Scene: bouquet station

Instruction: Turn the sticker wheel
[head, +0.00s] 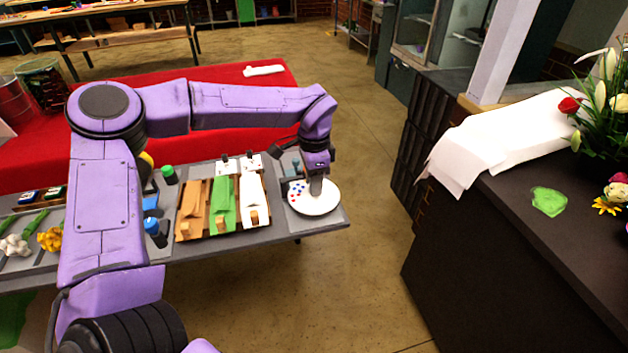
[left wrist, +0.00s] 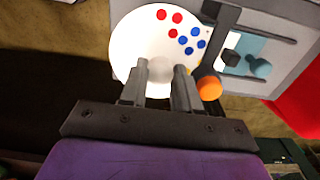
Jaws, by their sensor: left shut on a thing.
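The sticker wheel (head: 308,204) is a white round disc with red and blue dots, at the right end of the grey table. It also shows in the left wrist view (left wrist: 135,42), with its dots toward the upper right. My left gripper (head: 315,192) reaches down onto the wheel from above. In the left wrist view its two fingers (left wrist: 160,84) are shut on a pale round knob (left wrist: 160,70) at the wheel. An orange knob (left wrist: 209,87) sits beside the right finger. My right gripper is in neither view.
A wooden tray (head: 268,229) with brown, green and white sheets lies left of the wheel. Blue and green capped bottles (head: 155,228) stand farther left. A dark counter (head: 510,230) with white paper and flowers is at the right. The floor between is clear.

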